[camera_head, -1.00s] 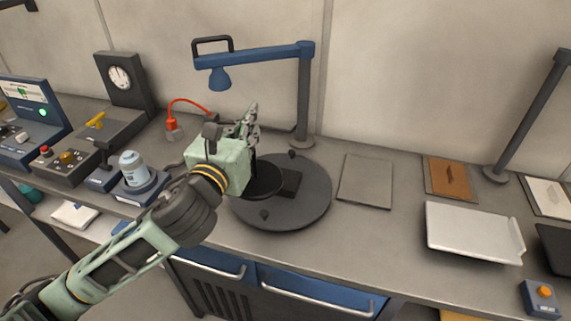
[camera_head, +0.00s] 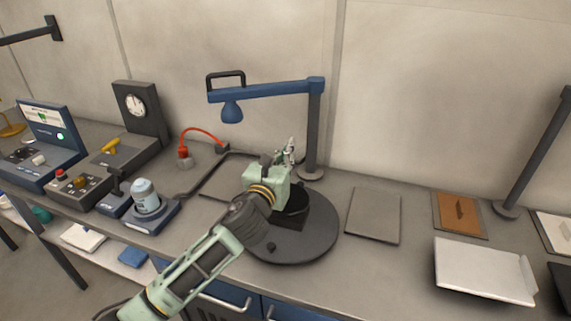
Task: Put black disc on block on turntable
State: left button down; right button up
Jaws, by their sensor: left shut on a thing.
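The black disc (camera_head: 297,199) is in the head view, just right of my left gripper and partly hidden by it. It overlaps the top of the dark square block (camera_head: 293,221); I cannot tell whether it touches the block or hovers just above. The block stands on the round dark turntable (camera_head: 305,243). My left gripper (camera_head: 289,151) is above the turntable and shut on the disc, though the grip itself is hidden. My right gripper is not in view.
A blue lamp (camera_head: 268,91) on a post rises behind the turntable. A flat grey plate (camera_head: 373,215) lies to its right, with a white tray (camera_head: 482,269) further right. A device with a pale-blue canister (camera_head: 146,195) stands to the left.

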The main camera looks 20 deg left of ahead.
pick_arm(q)
notch_tip(320, 180, down, 3)
jog(key=shift+r, duration=0.15)
jog(key=c, duration=1.9)
grip_release()
jog(key=shift+f, duration=0.2)
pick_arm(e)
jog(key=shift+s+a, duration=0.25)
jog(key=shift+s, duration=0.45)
pick_arm(q)
jog(key=shift+s, duration=0.1)
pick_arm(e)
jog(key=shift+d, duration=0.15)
pick_arm(q)
jog(key=s+b, duration=0.2)
jog(key=s, duration=1)
jog(key=shift+a, duration=0.15)
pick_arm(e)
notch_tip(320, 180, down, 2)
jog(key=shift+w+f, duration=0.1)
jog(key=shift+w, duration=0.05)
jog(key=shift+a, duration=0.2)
